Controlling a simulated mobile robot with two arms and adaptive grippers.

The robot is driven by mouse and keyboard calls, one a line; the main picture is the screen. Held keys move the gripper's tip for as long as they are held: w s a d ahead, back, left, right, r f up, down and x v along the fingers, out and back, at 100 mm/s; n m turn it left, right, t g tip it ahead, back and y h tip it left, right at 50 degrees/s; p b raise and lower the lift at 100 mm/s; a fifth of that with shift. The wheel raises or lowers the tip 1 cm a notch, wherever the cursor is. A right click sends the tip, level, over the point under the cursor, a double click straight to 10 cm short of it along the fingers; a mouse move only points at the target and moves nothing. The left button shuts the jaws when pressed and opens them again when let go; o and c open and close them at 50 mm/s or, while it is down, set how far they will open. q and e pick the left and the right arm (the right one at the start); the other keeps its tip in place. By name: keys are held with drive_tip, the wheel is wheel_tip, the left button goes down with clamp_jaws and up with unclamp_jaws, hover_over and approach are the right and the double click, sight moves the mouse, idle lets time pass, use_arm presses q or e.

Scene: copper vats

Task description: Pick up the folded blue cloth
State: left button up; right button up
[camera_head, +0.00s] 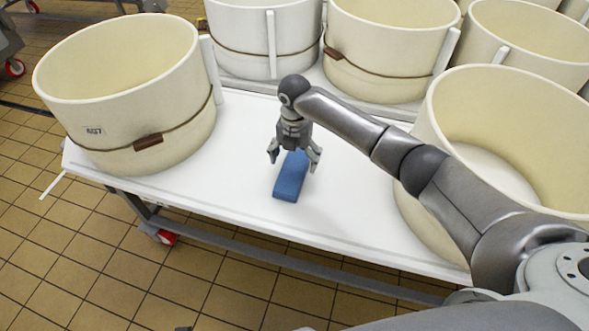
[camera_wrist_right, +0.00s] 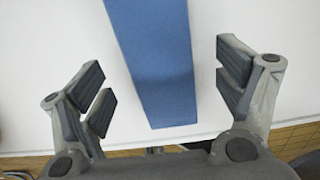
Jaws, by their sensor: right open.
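The folded blue cloth (camera_head: 290,178) lies on the white table (camera_head: 240,183), near its front edge, as a flat narrow block. My right gripper (camera_head: 294,158) is open above the cloth, with one finger to each side of it in the head view. In the right wrist view the cloth (camera_wrist_right: 155,60) runs between the two open fingers of the gripper (camera_wrist_right: 165,90), with a gap on both sides. The fingers do not touch it there. The far end of the cloth is partly hidden by the gripper in the head view. My left gripper is not in view.
A cream vat (camera_head: 130,95) stands on the table to the left. Another vat (camera_head: 440,200) stands to the right, partly behind my right arm. More vats (camera_head: 385,60) stand along the back. The table around the cloth is clear. Tiled floor (camera_head: 130,270) lies in front.

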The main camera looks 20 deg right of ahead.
sight(295, 165)
drive_tip(key=shift+f, duration=1.55)
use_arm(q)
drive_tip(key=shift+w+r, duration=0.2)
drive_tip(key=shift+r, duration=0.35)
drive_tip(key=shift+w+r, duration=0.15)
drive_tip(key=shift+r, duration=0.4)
use_arm(e)
drive_tip(key=c, duration=1.3)
drive_tip(key=shift+o, duration=0.2)
drive_tip(key=shift+r, duration=0.1)
